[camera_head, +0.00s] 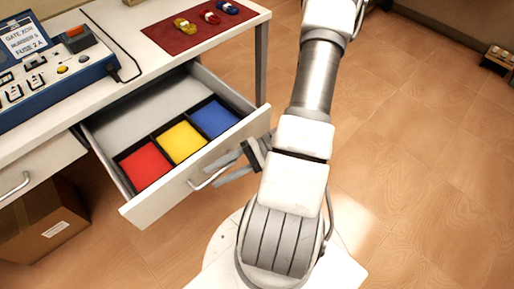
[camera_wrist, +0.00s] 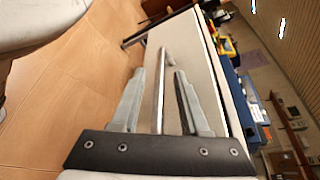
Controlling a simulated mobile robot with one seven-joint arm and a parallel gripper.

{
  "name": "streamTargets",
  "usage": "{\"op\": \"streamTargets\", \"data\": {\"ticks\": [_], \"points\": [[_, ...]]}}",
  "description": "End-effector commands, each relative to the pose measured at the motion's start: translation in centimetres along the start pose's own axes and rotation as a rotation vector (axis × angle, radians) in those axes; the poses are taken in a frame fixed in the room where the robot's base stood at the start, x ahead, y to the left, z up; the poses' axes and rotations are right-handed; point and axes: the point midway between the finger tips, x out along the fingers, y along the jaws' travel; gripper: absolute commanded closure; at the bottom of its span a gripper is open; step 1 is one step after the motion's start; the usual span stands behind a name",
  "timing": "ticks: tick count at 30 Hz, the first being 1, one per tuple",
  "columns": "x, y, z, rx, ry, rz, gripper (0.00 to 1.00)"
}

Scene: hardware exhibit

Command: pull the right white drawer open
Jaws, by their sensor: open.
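The right white drawer (camera_head: 155,204) stands pulled out from the white table in the head view. Inside it lies a black-edged insert with a red (camera_head: 145,166), a yellow (camera_head: 182,142) and a blue (camera_head: 214,118) compartment, all seen empty. Its metal bar handle (camera_head: 205,181) is on the front face. My gripper (camera_head: 222,172) is at this handle, partly hidden by my arm. In the wrist view the handle (camera_wrist: 160,90) runs between the two open fingers of my gripper (camera_wrist: 158,84), with gaps showing on both sides. The drawer front (camera_wrist: 185,38) lies beyond them.
A left drawer (camera_head: 35,172) with its own handle is shut. A cardboard box (camera_head: 45,222) sits below it. The table holds a blue control device (camera_head: 50,75) and a red mat (camera_head: 200,36) with yellow, red and blue items.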

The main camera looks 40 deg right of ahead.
Motion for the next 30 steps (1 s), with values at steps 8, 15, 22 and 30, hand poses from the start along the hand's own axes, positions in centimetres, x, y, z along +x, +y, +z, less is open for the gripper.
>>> {"op": "streamTargets", "data": {"ticks": [8, 15, 22, 30], "points": [[-5.3, -0.2, 0.0, -0.001, 0.006, 0.0, 0.55], [-11.2, -0.1, 0.0, -0.001, 0.005, 0.001, 0.55], [-15.4, -0.1, 0.0, 0.0, 0.003, 0.0, 0.55], [-17.1, 0.0, 0.0, 0.0, 0.001, 0.0, 0.55]]}}
